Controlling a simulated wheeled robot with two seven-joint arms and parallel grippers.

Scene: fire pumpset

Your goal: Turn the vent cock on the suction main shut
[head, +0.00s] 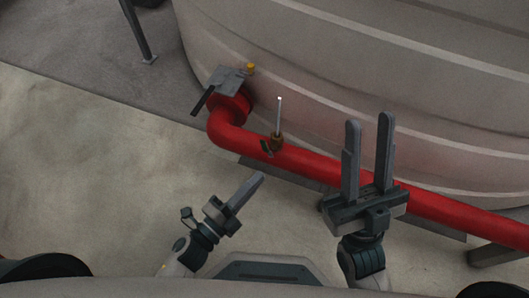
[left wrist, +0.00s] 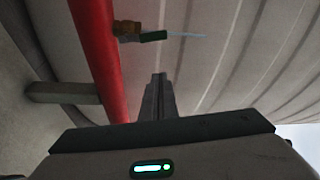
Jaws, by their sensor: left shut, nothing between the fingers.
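The vent cock (head: 277,142) is a small brass fitting on top of the red suction main (head: 315,167). It has a short dark green handle (head: 266,149), and a thin pale rod or jet rises from it. In the left wrist view the cock (left wrist: 126,28) and green handle (left wrist: 153,36) show near the top, beside the red pipe (left wrist: 97,55). My left gripper (head: 261,176) is shut and empty, just below the cock in the head view and apart from it. My right gripper (head: 369,120) is open and empty, to the right, partly covering the pipe.
A large pale ribbed tank (head: 390,60) stands behind the pipe. Grey supports (head: 495,255) carry the pipe. The floor at left (head: 80,160) is clear.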

